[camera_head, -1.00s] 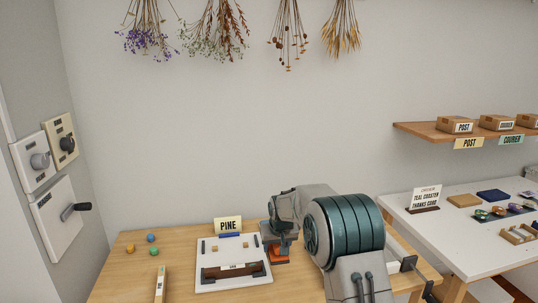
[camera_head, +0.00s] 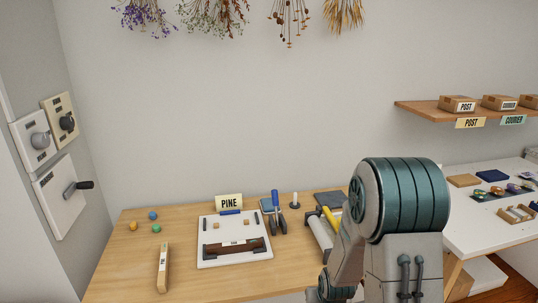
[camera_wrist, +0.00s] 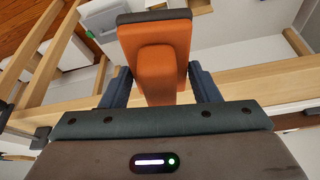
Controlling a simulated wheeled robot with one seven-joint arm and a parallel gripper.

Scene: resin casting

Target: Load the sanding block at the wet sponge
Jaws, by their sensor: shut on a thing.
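The sanding block (camera_wrist: 165,45) is orange with a dark grey face at its far end. In the wrist view my gripper (camera_wrist: 158,88) is shut on its narrow grip, one dark finger on each side. The block is held up in the air, with table frames and floor behind it. In the head view my arm hangs at the lower right, and the gripper and block are out of sight. I cannot make out a wet sponge for certain in either view.
The wooden table (camera_head: 130,265) carries a white board (camera_head: 205,262) with a dark brown piece, a PINE sign (camera_head: 229,202), a blue-handled tool (camera_head: 275,200), a wooden stick (camera_head: 163,268) and small coloured balls. A yellow-handled roller (camera_head: 322,235) lies by my arm. A white table stands right.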

